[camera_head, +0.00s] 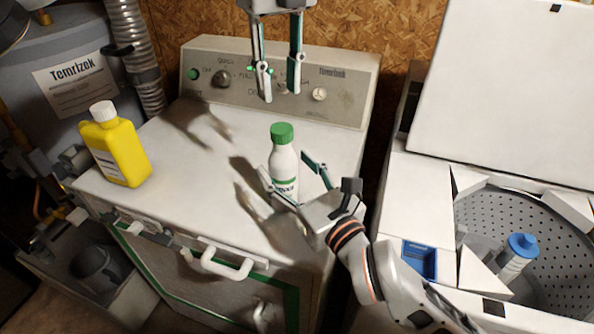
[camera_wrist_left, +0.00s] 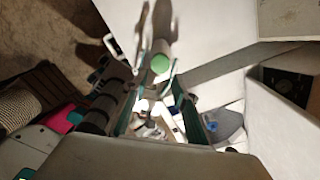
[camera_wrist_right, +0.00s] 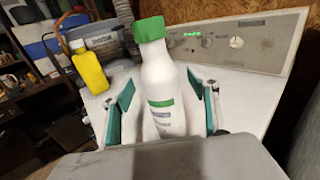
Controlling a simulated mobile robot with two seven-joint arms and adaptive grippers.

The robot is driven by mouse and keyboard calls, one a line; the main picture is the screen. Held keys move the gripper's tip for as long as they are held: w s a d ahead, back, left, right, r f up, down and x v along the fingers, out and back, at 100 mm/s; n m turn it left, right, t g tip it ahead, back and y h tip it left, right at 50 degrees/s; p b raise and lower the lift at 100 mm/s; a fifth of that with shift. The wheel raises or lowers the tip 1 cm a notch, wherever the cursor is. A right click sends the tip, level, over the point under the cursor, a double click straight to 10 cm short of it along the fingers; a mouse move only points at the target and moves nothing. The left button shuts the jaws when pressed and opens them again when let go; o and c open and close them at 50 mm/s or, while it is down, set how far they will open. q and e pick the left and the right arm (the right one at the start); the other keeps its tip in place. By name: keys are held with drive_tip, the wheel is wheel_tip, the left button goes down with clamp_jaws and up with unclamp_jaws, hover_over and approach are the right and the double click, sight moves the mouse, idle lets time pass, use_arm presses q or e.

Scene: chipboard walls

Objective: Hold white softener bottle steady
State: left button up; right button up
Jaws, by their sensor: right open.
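The white softener bottle (camera_head: 284,168) with a green cap stands upright on the white machine top (camera_head: 220,170). My right gripper (camera_head: 287,173) is open, with a finger on either side of the bottle's body. In the right wrist view the bottle (camera_wrist_right: 162,88) rises between the teal fingers, with a visible gap on the left side. My left gripper (camera_head: 280,97) is open and empty, pointing down in front of the control panel, above and behind the bottle. In the left wrist view the green cap (camera_wrist_left: 160,63) shows beyond its spread fingers.
A yellow bottle (camera_head: 118,152) stands at the machine top's left side. The control panel (camera_head: 335,88) borders the back. At right is an open top-loading washer with a perforated drum (camera_head: 560,235), holding a blue-capped bottle (camera_head: 519,252). The machine top between the two bottles is clear.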

sight(281, 128)
drive_tip(key=shift+x, duration=1.25)
drive_tip(key=c, duration=1.5)
use_arm(q)
drive_tip(key=o, duration=0.5)
use_arm(e)
drive_tip(key=shift+c, duration=0.8)
use_arm(q)
wheel_tip(281, 128, down, 9)
drive_tip(key=m, duration=1)
drive_tip(key=shift+m, duration=0.4)
